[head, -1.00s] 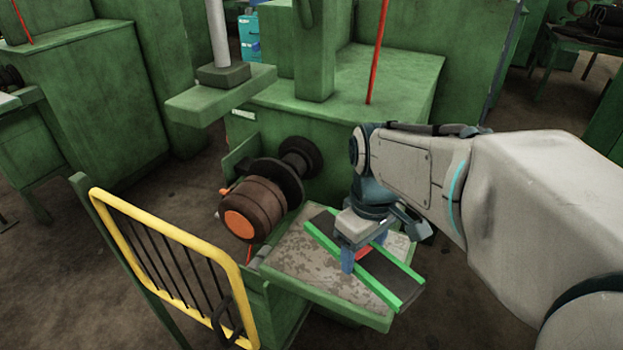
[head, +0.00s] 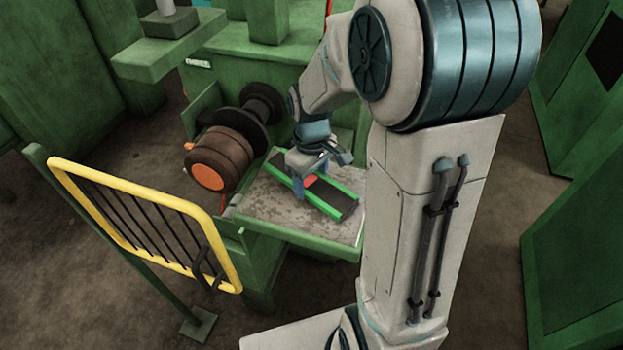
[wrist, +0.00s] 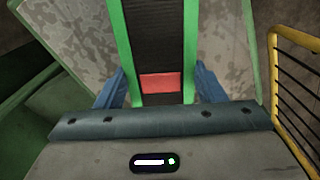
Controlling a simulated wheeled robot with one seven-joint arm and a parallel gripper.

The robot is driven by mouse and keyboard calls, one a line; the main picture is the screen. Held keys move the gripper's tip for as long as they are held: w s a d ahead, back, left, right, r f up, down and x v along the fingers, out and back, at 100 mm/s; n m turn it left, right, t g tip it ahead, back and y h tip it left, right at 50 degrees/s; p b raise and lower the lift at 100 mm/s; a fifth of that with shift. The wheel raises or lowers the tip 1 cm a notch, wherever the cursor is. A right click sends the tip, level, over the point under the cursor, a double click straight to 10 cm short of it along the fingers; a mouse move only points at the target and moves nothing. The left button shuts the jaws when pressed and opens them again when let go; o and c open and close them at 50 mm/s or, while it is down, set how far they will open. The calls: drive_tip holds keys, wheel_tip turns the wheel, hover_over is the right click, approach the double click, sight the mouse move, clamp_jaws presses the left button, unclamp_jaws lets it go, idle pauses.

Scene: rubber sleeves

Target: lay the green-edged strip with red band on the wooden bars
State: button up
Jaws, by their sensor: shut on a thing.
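The green-edged strip (head: 342,205) is dark, with bright green long edges and a red band near its middle. My gripper (head: 312,180) is shut across it at the red band, one blue finger at each green edge. In the wrist view the strip (wrist: 155,40) runs away from my gripper (wrist: 159,88), with the red band between the fingers. The strip is over the worn grey plate of the green machine; I cannot tell whether it touches the plate. The wooden bars are not seen in any view.
The green-rimmed plate (head: 262,214) projects from the green machine, beside a brown roller with an orange end (head: 210,170). A yellow barred guard (head: 135,191) stands at the left. Green cabinets (head: 575,240) stand at the right. Bare floor shows in front.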

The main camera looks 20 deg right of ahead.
drive_tip(key=shift+f, duration=0.8)
drive_tip(key=shift+f, duration=0.2)
drive_tip(key=o, duration=1)
drive_tip(key=shift+r, duration=0.1)
